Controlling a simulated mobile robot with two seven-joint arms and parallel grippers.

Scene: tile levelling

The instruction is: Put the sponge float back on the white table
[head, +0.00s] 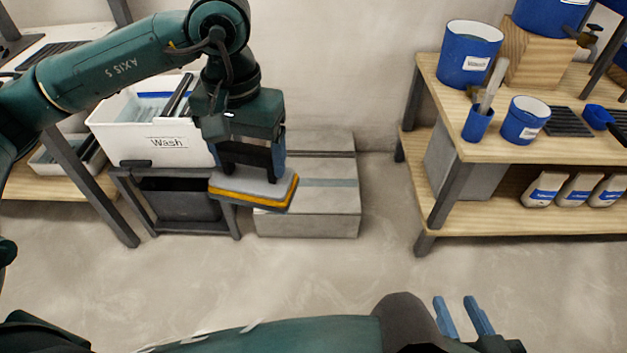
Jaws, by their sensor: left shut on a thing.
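The sponge float (272,192) has a grey top plate with an orange-yellow layer below. My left gripper (250,165) points down and is shut on it; the fingers hide its handle. The float hangs in the air, in front of the white wash box and the grey block stack in the picture. A white table top (62,33) shows at the upper left, partly hidden behind my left arm. My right gripper (458,304) is at the bottom right, with its two blue fingers apart and nothing between them.
The white box marked "Wash" (125,143) stands on a dark stand (190,227) at left. The grey block stack (330,218) sits on the floor beside it. A wooden shelf (470,143) with blue buckets (460,68) stands at right. The floor between is clear.

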